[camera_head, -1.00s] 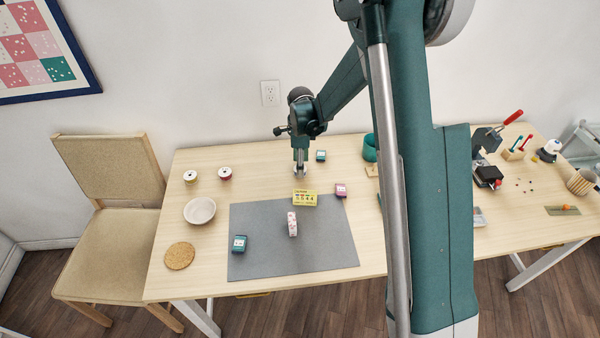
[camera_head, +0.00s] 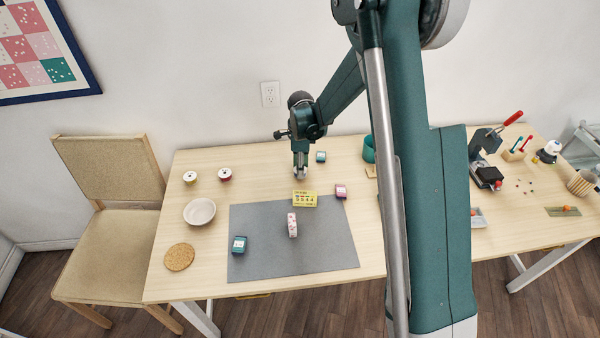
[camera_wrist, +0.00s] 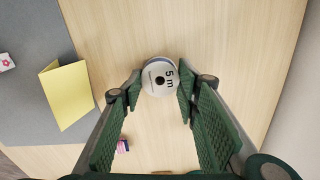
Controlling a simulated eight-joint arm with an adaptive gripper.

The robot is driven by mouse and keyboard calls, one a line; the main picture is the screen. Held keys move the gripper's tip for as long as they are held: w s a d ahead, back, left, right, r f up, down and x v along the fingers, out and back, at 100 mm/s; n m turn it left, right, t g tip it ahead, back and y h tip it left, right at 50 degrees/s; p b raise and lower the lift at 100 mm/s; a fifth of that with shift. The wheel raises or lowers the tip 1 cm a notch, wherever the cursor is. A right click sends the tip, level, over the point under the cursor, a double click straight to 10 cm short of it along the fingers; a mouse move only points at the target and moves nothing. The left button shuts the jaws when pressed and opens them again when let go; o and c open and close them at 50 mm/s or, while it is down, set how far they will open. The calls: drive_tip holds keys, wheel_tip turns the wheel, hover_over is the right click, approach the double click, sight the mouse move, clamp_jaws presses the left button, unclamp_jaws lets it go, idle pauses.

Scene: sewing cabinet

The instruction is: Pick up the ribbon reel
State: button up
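The ribbon reel (camera_wrist: 160,77) is a round white disc marked "5 m" with a dark centre hole. It lies between my fingertips in the wrist view, with a finger pad against each side. My gripper (camera_wrist: 161,88) is shut on it, pointing down at the table. In the head view my gripper (camera_head: 300,173) is low over the table behind the grey mat. There the reel is mostly hidden by the fingers, and I cannot tell if it touches the table.
A folded yellow card (camera_head: 305,199) and a pink box (camera_head: 340,191) stand nearby. A teal box (camera_head: 321,157) is behind. The grey mat (camera_head: 265,255) carries a patterned roll (camera_head: 292,225) and another teal box (camera_head: 239,244). Two spools, a bowl (camera_head: 199,211) and a cork coaster (camera_head: 180,257) are left.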

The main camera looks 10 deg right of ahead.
drive_tip(key=shift+r, duration=0.1)
drive_tip(key=shift+c, duration=0.2)
wheel_tip(320, 180, up, 10)
drive_tip(key=p, duration=0.1)
drive_tip(key=shift+p, duration=0.3)
idle(0.8)
drive_tip(key=w+a+b, duration=0.1)
drive_tip(key=w+a, duration=0.1)
drive_tip(key=a, duration=1.6)
drive_tip(key=shift+f+b, duration=0.55)
drive_tip(key=shift+f, duration=2.55)
